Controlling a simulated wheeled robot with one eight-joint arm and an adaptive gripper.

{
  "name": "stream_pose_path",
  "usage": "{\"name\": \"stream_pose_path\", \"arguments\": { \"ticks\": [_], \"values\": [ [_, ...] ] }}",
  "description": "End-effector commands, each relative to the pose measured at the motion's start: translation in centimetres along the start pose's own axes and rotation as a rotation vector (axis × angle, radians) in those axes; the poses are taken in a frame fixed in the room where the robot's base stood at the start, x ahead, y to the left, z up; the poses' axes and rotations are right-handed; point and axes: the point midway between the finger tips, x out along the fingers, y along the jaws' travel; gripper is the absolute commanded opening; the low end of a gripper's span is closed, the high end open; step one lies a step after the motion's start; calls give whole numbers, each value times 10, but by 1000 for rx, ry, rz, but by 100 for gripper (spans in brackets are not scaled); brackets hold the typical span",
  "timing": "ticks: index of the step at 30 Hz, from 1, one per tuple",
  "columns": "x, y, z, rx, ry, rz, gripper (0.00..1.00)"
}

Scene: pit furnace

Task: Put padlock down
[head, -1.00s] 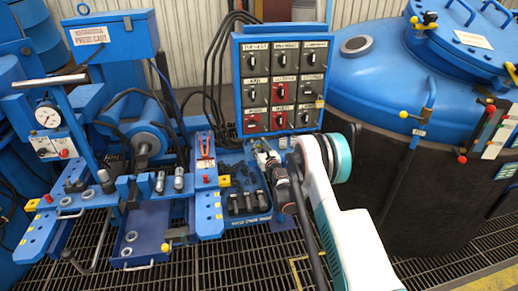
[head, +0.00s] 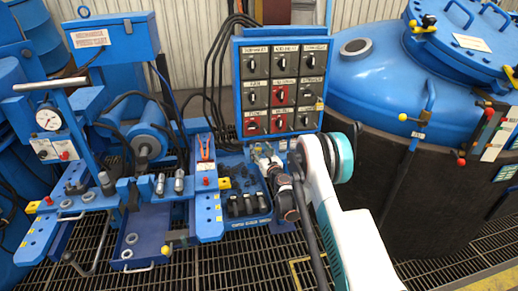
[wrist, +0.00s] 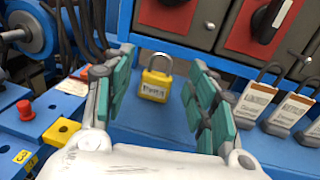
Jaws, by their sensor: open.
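The yellow padlock (wrist: 154,84) stands upright on a blue surface (wrist: 165,128) in the wrist view, shackle up and a pale label on its front. My gripper (wrist: 162,68) is open, with one teal-padded finger on each side of the padlock in the picture. Blue surface shows between the padlock and both fingers, and I see no contact. In the head view my gripper (head: 263,155) is small, just below the switch panel, and the padlock is hard to make out there.
The switch panel (head: 285,82) rises directly behind. Tagged grey padlocks (wrist: 258,98) stand close to the right finger. A red button (wrist: 25,109) and a yellow block (wrist: 61,132) are at left. A blue tray of dark parts (head: 243,192) lies beside my gripper.

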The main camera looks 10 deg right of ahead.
Motion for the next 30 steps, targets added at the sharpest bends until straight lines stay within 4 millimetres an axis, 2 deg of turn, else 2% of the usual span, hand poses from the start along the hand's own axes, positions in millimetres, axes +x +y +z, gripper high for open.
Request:
{"name": "stream_pose_path", "arguments": {
  "ticks": [6, 12, 17, 20, 23, 30],
  "values": [
    [-47, 0, 3, 0, 0, 0, 52],
    [-80, 0, 0, 0, 0, 0, 52],
    [-94, 0, 0, -1, 0, 2, 52],
    [-97, 2, 7, -23, 3, 8, 52],
    [-94, 8, 28, -98, 12, 27, 52],
    [-96, 35, 111, -448, 55, 126, 52]
  ]
}}
